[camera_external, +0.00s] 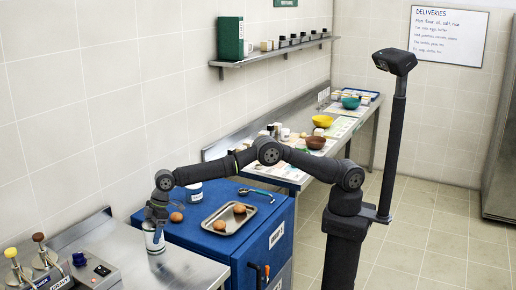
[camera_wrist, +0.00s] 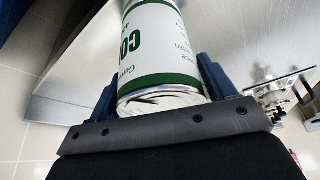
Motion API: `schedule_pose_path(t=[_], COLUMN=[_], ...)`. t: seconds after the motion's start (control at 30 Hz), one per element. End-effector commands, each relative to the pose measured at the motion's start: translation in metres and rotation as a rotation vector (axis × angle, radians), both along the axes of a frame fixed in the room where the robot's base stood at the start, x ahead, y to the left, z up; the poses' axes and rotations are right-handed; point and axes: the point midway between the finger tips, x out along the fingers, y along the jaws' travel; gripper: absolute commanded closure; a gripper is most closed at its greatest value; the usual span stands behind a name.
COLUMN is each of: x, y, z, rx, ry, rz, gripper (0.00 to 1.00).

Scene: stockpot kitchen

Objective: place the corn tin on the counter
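The corn tin (camera_wrist: 160,50) is a white can with green bands and green lettering reading "CO", the rest cut off or turned away. It fills the upper middle of the wrist view. My gripper (camera_wrist: 158,85) has its two blue fingers against both sides of the tin. In the external view my gripper (camera_external: 156,212) points down over the tin (camera_external: 154,239), which is upright. The tin is at the steel counter (camera_external: 185,268); I cannot tell whether its base touches the surface or hovers just above.
A blue cabinet (camera_external: 262,250) beside the counter carries a metal tray (camera_external: 222,222) with brown eggs, a loose egg (camera_external: 176,217) and a blue-and-white tin (camera_external: 194,192). Pump dispensers (camera_external: 42,258) and a control box (camera_external: 95,268) stand at the left. The counter's right part is bare.

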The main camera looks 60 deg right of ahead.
Motion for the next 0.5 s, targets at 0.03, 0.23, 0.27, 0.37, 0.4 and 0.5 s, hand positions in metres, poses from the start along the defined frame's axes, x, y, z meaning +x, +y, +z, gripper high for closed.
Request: schedule_pose_path(t=[0.03,0.23,0.27,0.37,0.4,0.5], x=[0.000,0.000,0.000,0.000,0.000,-0.001], y=[0.000,0.000,0.000,0.000,0.000,-0.004], z=[0.000,0.000,0.000,0.002,0.005,0.015], rx=[0.000,0.000,0.000,0.001,0.001,0.002], ry=[0.000,0.000,0.000,0.000,-0.002,-0.002], rz=[0.000,0.000,0.000,0.000,0.000,0.000], gripper=[0.13,0.11,0.11,0.11,0.11,0.11])
